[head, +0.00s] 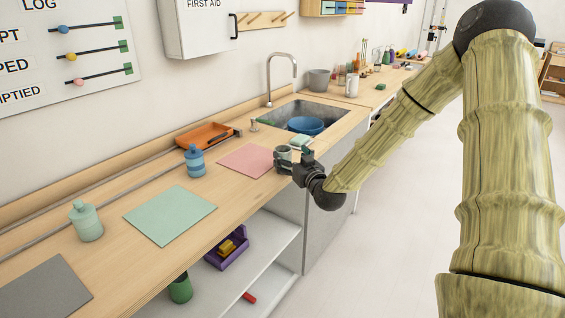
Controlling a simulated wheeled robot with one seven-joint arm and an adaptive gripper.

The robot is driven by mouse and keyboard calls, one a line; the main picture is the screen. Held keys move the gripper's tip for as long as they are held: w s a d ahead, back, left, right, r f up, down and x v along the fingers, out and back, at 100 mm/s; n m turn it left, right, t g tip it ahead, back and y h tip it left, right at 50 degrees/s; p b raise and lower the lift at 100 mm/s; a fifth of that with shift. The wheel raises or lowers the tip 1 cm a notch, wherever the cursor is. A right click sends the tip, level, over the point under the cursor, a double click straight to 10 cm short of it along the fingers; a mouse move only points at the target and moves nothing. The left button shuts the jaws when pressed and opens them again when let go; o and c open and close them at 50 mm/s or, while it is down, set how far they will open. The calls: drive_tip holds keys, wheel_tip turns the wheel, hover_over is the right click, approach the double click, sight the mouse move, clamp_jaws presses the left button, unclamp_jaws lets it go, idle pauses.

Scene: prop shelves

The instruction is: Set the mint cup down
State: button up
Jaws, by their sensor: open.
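The mint cup (283,151) is a small pale green cup at the right corner of the pink mat (244,161), near the counter's front edge. It looks upright. My gripper (291,160) is open, with its dark fingers at the cup, reaching in from the right. The fingers hide the cup's lower part, so I cannot tell its exact contact with the mat or counter. A mint mat (170,215) lies further left and is bare.
A blue bottle (195,161) stands between the mats, and a mint jar (86,222) is further left. A grey mat (45,290) lies at the near left. An orange tray (204,135) is against the wall. The sink holds a blue bowl (305,125).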

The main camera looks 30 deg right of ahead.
sight(282, 148)
drive_tip(key=shift+w+d+f+p, duration=0.15)
drive_tip(key=shift+w+d, duration=0.1)
drive_tip(key=shift+w, duration=1)
drive_tip(key=shift+w+d+f+p, duration=0.1)
drive_tip(key=shift+w+d+p, duration=0.1)
drive_tip(key=shift+w, duration=1.1)
drive_tip(key=shift+w+d+f+p, duration=0.1)
drive_tip(key=shift+w+d, duration=0.15)
drive_tip(key=shift+w, duration=1)
drive_tip(key=c, duration=1.3)
drive_tip(key=shift+r, duration=0.15)
drive_tip(key=shift+r, duration=0.5)
drive_tip(key=s+a+r, duration=0.1)
drive_tip(key=s+a, duration=0.1)
drive_tip(key=s, duration=0.2)
drive_tip(key=s+a+r+b, duration=0.1)
drive_tip(key=s+a, duration=0.2)
drive_tip(key=s, duration=0.2)
drive_tip(key=s+a+r+b, duration=0.1)
drive_tip(key=s+a, duration=0.2)
drive_tip(key=s, duration=0.1)
drive_tip(key=shift+s+a+r, duration=0.15)
drive_tip(key=shift+s+r, duration=0.2)
drive_tip(key=shift+r, duration=0.05)
